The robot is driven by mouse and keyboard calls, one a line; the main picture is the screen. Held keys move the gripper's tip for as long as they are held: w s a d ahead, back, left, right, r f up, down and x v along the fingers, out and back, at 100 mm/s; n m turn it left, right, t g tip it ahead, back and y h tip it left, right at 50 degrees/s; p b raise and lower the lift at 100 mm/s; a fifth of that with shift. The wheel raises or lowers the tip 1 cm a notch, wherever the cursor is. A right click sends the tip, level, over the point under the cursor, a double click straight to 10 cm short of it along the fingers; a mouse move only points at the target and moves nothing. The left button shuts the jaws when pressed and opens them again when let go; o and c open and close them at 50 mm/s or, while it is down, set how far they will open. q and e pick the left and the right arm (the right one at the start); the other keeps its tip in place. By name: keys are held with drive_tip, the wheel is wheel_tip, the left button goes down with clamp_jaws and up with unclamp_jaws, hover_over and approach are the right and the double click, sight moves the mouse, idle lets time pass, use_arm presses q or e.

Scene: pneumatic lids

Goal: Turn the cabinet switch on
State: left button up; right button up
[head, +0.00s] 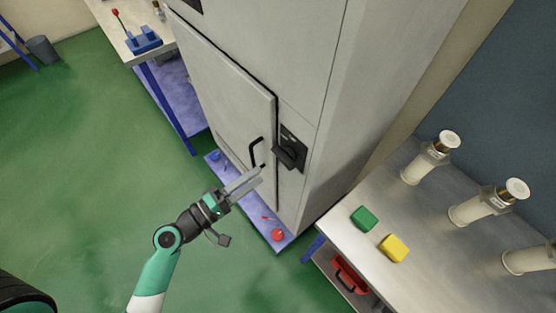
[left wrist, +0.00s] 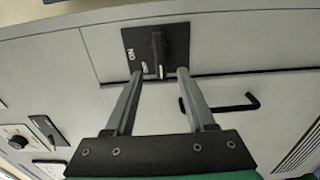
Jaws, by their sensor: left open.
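The grey cabinet (head: 240,80) stands in the middle of the head view. Its switch (head: 290,152) is a black lever knob on a black plate beside the bent black door handle (head: 256,150). My left gripper (head: 260,176) is open and empty, just short of the cabinet front, below and left of the switch. In the left wrist view the switch (left wrist: 158,48) lies straight ahead, beyond and between the open fingertips (left wrist: 156,76). Its plate carries a small white ON label on the left. The fingers do not appear to touch it. My right gripper is not in view.
A workbench (head: 345,225) at right holds a green block (head: 364,218), a yellow block (head: 394,248) and white cylinders (head: 480,207). A blue low platform (head: 270,238) with a red part lies at the cabinet's foot. Green floor (head: 90,170) at left is free.

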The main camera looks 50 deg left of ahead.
sight(279, 160)
use_arm(q)
drive_tip(key=w+p, duration=0.1)
drive_tip(key=w, duration=0.7)
drive_tip(key=shift+w+d, duration=0.1)
drive_tip(key=shift+w, duration=0.15)
clamp_jaws()
